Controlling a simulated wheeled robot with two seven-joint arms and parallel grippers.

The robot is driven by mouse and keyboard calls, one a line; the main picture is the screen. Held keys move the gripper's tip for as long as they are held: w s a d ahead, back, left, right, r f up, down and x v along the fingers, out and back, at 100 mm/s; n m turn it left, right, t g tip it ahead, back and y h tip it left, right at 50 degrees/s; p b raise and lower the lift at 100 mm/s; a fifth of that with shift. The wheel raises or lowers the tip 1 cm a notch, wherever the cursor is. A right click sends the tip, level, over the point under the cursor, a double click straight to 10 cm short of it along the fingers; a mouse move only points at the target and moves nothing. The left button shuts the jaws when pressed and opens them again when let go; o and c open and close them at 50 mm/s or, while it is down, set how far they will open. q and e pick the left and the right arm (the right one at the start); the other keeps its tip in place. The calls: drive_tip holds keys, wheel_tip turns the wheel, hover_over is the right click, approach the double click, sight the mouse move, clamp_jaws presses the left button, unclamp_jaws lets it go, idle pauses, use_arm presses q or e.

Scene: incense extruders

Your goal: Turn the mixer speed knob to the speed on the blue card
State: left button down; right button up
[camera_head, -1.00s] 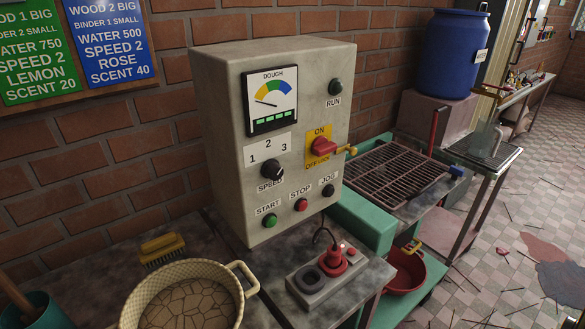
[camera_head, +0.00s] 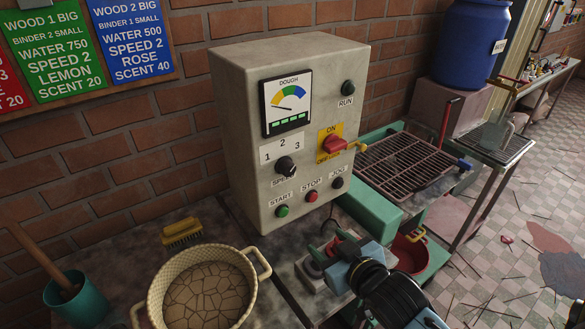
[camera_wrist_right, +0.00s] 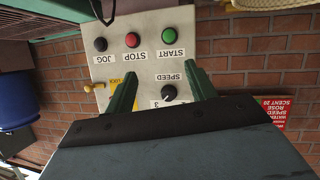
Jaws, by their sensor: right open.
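The blue card (camera_head: 133,40) on the wall board reads "SPEED 2". The black speed knob (camera_head: 286,167) is on the grey control box (camera_head: 232,130), below the numbers 1, 2 and 3. I cannot clearly tell which number its white mark points at. My right gripper (camera_head: 328,244) is open and empty, below and in front of the box. In the right wrist view the panel is upside down, and the knob (camera_wrist_right: 169,92) shows between the two green fingers (camera_wrist_right: 162,86), beyond their tips. My left gripper is not in view.
Start (camera_head: 282,211), stop (camera_head: 311,196) and jog (camera_head: 338,182) buttons sit just below the knob. A woven pot (camera_head: 258,262) and a brush (camera_head: 181,233) stand on the bench at left.

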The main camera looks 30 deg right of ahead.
sight(290, 171)
drive_tip(key=w+r+n+t+y, duration=0.1)
drive_tip(key=w+r+t, duration=0.25)
drive_tip(key=r, duration=0.45)
drive_tip(key=shift+t, duration=0.45)
drive_tip(key=w, duration=0.4)
drive_tip(key=w+p, duration=0.1)
drive_tip(key=w, duration=0.7)
drive_tip(key=shift+w+a+f, duration=0.2)
drive_tip(key=shift+w+a, duration=0.15)
drive_tip(key=shift+a, duration=0.05)
drive_tip(key=shift+c, duration=0.2)
drive_tip(key=c, duration=0.9)
drive_tip(key=shift+n+p, duration=0.35)
drive_tip(key=shift+n, duration=0.15)
drive_tip(key=n, duration=0.3)
drive_tip(key=shift+n+p, duration=0.3)
drive_tip(key=shift+p, duration=0.1)
drive_tip(key=shift+n+t+y, duration=0.3)
drive_tip(key=shift+n+y, duration=0.1)
drive_tip(key=shift+n, duration=1.9)
